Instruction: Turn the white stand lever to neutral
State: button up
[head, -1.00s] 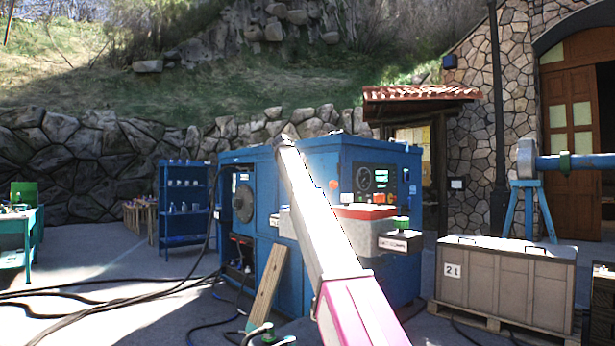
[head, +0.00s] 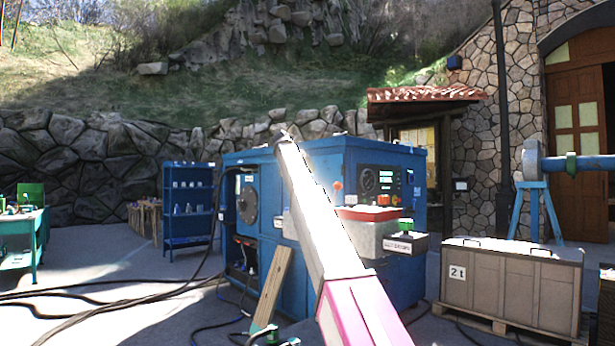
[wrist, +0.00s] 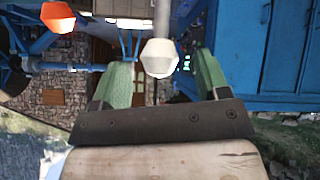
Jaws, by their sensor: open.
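The white lever knob (wrist: 160,57) hangs on a grey rod in the wrist view. My gripper (wrist: 163,66) is open, with one green finger on each side of the knob. A gap shows between the knob and each finger; how deep the knob sits between them is hard to tell. In the head view my arm runs up toward the blue machine (head: 390,166). The white lever and my gripper's fingers cannot be made out there.
An orange-red knob (wrist: 57,17) is beside the white one in the wrist view. A green knob (head: 405,224) stands on a small box at the machine's right. A crate (head: 510,282) stands at right. Cables (head: 110,292) and a leaning plank (head: 272,290) lie left of my arm.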

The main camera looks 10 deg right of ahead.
jog(key=v, duration=0.7)
jog(key=shift+r, duration=0.2)
jog(key=shift+s+a, duration=0.15)
